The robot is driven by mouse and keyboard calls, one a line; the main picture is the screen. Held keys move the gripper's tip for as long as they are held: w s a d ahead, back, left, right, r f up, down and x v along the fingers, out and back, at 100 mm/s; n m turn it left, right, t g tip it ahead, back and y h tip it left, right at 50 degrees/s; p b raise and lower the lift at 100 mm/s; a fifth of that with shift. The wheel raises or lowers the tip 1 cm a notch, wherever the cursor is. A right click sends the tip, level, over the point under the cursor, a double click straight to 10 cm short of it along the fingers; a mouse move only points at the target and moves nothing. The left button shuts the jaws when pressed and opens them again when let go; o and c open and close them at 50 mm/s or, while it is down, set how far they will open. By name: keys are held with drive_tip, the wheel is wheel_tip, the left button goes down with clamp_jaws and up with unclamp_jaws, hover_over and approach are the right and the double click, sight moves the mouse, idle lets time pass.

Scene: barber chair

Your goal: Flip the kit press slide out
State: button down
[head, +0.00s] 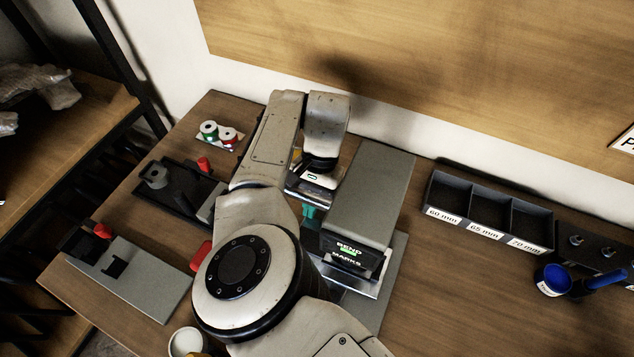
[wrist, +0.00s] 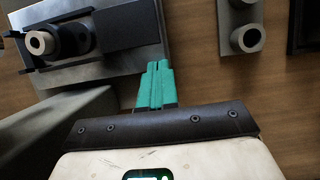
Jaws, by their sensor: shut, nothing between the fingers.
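My gripper (wrist: 157,68) shows its teal fingers together, shut and empty, in the wrist view. In the head view its teal tip (head: 309,211) shows just left of a tall grey machine (head: 372,190) with a lit panel reading "BEND" and "MARKS". In the wrist view the fingertips overlap the right edge of a grey metal plate (wrist: 115,76). That plate carries a black fixture (wrist: 125,25) and a grey ring-ended cylinder (wrist: 42,42). I cannot tell for sure which part is the kit press slide, or whether the fingers touch the plate. My arm hides part of the bench in the head view.
A black tray fixture (head: 178,196) and a grey plate with a red knob (head: 133,280) lie left of my arm. Spools (head: 218,133) stand behind. Labelled bins (head: 488,208) and a blue pot (head: 552,280) are on the right. Bare bench shows between machine and bins.

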drive_tip(key=shift+s+a, duration=0.2)
drive_tip(key=shift+s, duration=0.55)
